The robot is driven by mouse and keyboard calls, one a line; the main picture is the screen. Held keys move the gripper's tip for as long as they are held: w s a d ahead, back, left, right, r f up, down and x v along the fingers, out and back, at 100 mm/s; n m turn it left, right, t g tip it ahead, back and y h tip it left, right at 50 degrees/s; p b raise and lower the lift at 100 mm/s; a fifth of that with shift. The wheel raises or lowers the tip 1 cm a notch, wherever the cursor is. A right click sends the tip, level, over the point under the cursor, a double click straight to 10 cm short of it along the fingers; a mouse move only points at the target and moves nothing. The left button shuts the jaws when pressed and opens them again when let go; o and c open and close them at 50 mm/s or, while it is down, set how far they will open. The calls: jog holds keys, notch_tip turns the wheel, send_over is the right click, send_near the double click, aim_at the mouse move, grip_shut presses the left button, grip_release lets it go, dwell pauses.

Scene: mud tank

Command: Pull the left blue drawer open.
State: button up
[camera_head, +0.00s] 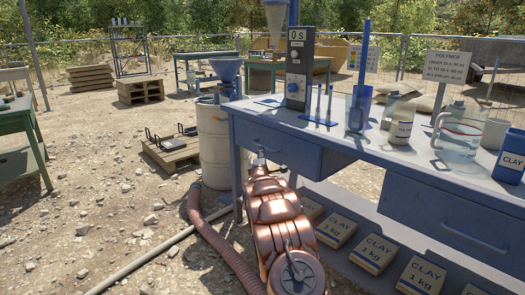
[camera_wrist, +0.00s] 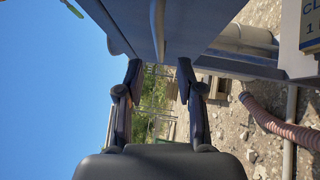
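The left blue drawer (camera_head: 288,150) hangs under the left part of the blue workbench (camera_head: 430,178). Its front looks flush with the bench edge, so it appears closed. In the wrist view, turned on its side, the drawer front (camera_wrist: 195,25) fills the top, with a thin bar handle (camera_wrist: 157,28) on it. My gripper (camera_wrist: 159,72) is open and empty, its two fingers on either side of the handle's line. The handle lies just beyond the fingertips; contact is not visible. In the head view my gripper (camera_head: 261,160) is in front of this drawer, and my arm partly hides it.
A right blue drawer (camera_head: 450,215) with a bar handle sits farther right. Clay bags (camera_head: 372,254) lie on the lower shelf. A grey barrel (camera_head: 212,150) stands left of the bench, and a ribbed hose (camera_head: 212,235) runs over the gravel. Glassware and a control box (camera_head: 299,68) stand on top.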

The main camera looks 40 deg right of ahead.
jog(key=shift+b+x, duration=0.8)
jog(key=shift+x, duration=2.8)
grip_shut()
